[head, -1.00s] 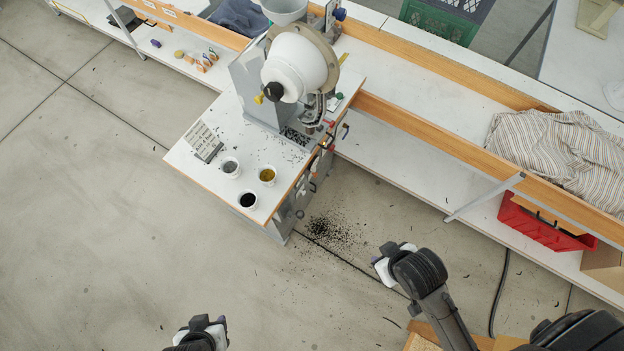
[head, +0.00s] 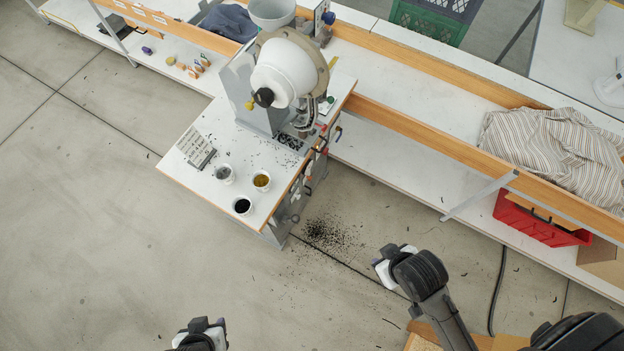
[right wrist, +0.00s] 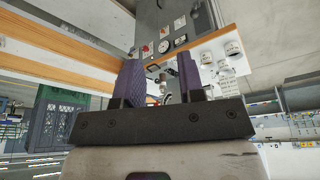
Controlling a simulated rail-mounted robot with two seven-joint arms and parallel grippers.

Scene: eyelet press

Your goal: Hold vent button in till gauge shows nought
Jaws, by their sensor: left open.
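The eyelet press (head: 288,75), with a white rounded head, stands on a white-topped bench in the head view. In the right wrist view its grey front panel (right wrist: 172,18) carries round white gauges (right wrist: 180,41) and small fittings, one of them red. The needles are too small to read, and I cannot tell which fitting is the vent button. My right gripper (right wrist: 159,82) is open, its two purple fingers apart and empty, facing the panel from a distance. In the head view my left gripper (head: 203,332) is open at the bottom edge, well away from the press.
Three cups, one with dark contents (head: 242,206), and a grey sign (head: 197,150) stand on the press bench. Black bits (head: 325,232) litter the floor beside it. A long shelf with a striped cloth (head: 555,145) and red crate (head: 540,220) runs right. Open floor lies left.

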